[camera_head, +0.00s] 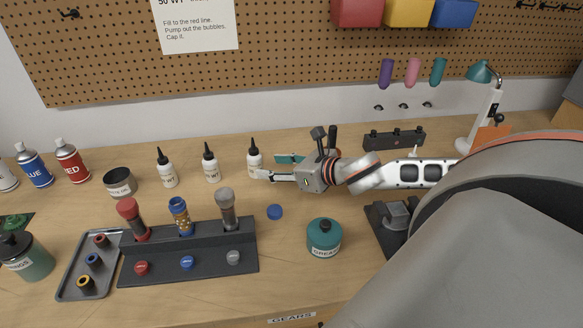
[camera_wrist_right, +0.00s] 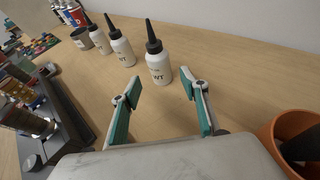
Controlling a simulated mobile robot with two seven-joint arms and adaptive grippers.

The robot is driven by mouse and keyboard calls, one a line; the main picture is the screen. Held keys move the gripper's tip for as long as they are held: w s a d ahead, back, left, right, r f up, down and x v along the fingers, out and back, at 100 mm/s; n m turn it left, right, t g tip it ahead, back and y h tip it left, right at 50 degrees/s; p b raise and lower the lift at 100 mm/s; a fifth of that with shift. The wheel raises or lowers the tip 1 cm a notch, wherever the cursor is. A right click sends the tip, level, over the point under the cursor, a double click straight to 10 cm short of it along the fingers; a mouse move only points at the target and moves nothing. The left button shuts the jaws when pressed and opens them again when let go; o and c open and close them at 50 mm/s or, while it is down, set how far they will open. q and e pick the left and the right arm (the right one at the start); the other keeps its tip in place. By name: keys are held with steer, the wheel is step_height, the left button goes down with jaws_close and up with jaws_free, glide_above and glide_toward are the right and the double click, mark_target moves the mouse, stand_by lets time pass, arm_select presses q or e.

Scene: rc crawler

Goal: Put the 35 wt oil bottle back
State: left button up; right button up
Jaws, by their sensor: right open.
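Three white oil bottles with black pointed caps stand upright in a row on the bench: a left one (camera_head: 166,172), a middle one (camera_head: 211,168) and a right one (camera_head: 254,159). Their labels end in "WT", but the numbers are too small to read, so I cannot tell which is the 35 wt. My right gripper (camera_head: 268,167) is open and empty beside the right bottle. In the right wrist view that bottle (camera_wrist_right: 158,68) stands just beyond the open fingertips (camera_wrist_right: 160,90), roughly centred between them. My left gripper is not in view.
A dark stand (camera_head: 190,262) holding three shock absorbers is in front of the bottles. A blue cap (camera_head: 275,212) and a green grease jar (camera_head: 324,238) stand nearby. A dark cup (camera_head: 119,184) and spray cans are at left. An orange pot (camera_wrist_right: 285,128) is close right of the gripper.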

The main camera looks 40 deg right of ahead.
steer(key=shift+s+d+r, duration=0.2)
steer(key=shift+s, duration=0.45)
steer(key=shift+p+v, duration=0.4)
steer(key=shift+v, duration=0.4)
steer(key=shift+s+r+p, duration=0.3)
steer(key=shift+s+p, duration=0.15)
steer(key=shift+s, duration=0.1)
steer(key=shift+p+v, duration=0.5)
steer(key=shift+v, duration=0.4)
